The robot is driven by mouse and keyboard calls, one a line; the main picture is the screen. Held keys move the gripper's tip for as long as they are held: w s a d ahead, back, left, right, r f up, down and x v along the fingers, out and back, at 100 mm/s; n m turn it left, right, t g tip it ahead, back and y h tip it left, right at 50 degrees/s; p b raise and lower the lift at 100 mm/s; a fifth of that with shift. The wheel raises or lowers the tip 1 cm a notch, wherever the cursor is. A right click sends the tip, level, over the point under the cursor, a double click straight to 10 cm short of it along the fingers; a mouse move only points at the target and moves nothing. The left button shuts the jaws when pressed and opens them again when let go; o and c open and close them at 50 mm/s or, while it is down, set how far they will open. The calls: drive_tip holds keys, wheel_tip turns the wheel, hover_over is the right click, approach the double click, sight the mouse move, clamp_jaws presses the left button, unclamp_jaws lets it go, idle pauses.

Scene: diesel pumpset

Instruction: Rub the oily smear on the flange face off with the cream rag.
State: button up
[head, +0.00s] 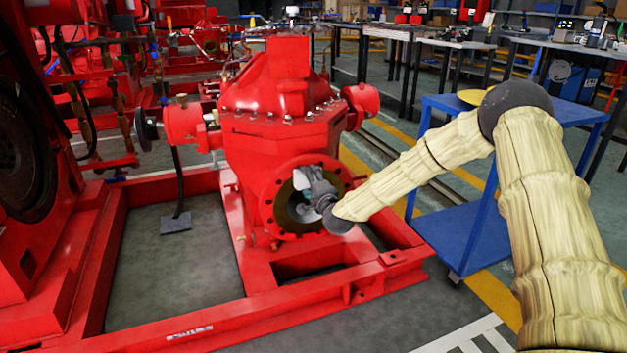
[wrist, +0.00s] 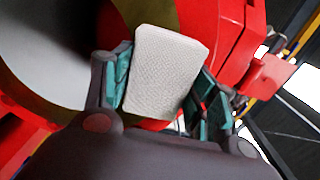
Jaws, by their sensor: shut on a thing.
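The red pump's round flange (head: 267,202) faces me at the middle of the head view, with bolt holes in its red rim and a dull olive-brown ring inside. In the wrist view the olive ring (wrist: 151,12) curves around a pale grey centre. My gripper (head: 318,188) is in front of the flange. In the wrist view it is shut on the cream rag (wrist: 165,72), a flat textured pad between the green-lined fingers. The pad overlaps the ring and red rim in view; I cannot tell whether it touches them. I cannot pick out the smear from the olive ring.
The red base frame (head: 225,322) runs below and in front of the pump. A blue cart (head: 459,223) with a yellow disc (head: 472,97) on it stands at right, behind my arm. Workbenches line the back.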

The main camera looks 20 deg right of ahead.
sight(299, 182)
drive_tip(key=shift+a+r, duration=0.1)
drive_tip(key=shift+a, duration=1.65)
drive_tip(key=shift+s, duration=0.1)
drive_tip(key=s+p, duration=0.3)
drive_tip(key=s, duration=0.6)
drive_tip(key=shift+d, duration=0.2)
